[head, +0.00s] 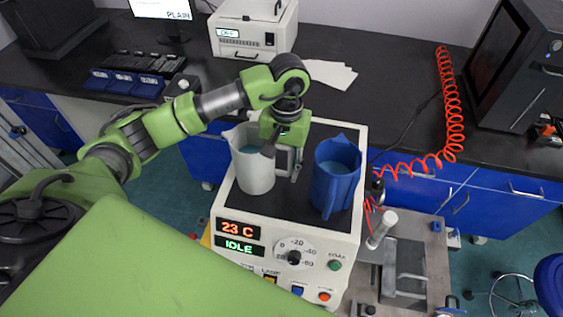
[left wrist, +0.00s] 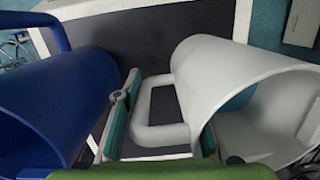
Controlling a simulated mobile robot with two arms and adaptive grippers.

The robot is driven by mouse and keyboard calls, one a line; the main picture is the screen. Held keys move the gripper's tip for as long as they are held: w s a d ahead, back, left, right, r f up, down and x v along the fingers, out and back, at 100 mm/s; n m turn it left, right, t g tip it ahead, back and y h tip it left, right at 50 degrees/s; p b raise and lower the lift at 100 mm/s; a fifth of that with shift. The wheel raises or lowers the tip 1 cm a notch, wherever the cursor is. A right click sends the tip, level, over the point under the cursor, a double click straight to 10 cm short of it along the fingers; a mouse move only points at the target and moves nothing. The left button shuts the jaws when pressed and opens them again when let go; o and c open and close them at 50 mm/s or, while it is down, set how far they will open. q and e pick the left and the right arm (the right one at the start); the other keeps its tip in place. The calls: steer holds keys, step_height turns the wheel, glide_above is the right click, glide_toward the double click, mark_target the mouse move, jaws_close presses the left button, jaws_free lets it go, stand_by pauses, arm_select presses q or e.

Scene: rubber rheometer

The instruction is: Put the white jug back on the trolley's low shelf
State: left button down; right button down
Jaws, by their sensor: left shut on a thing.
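The white jug (head: 254,172) stands upright on the dark top of a white instrument (head: 340,240), with light-blue content visible inside. My left gripper (head: 284,163) is at its handle side, between it and the blue jug (head: 332,190). In the left wrist view, the fingers of my left gripper (left wrist: 160,125) are shut on the handle of the white jug (left wrist: 215,75); the blue jug (left wrist: 45,105) is close by on the left. I cannot make out the trolley's low shelf. My right gripper is not in view.
The instrument's front panel reads 23 C and IDLE. A black bench (head: 400,95) runs behind, with a white box (head: 253,30), papers (head: 330,73) and a red coiled hose (head: 448,95). A grey metal fixture (head: 400,270) stands to the right.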

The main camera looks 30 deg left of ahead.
mark_target(283, 149)
arm_select(q)
steer(key=c, duration=1.3)
jaws_free()
steer(key=shift+s+d, duration=0.1)
steer(key=shift+r, duration=0.15)
steer(key=r+b, duration=0.2)
steer(key=r, duration=0.1)
steer(key=shift+w+r, duration=0.2)
steer(key=shift+w, duration=0.15)
steer(key=r, duration=0.4)
steer(key=r+b, duration=0.1)
steer(key=r, duration=0.2)
steer(key=shift+w, duration=0.3)
steer(key=shift+r, duration=0.7)
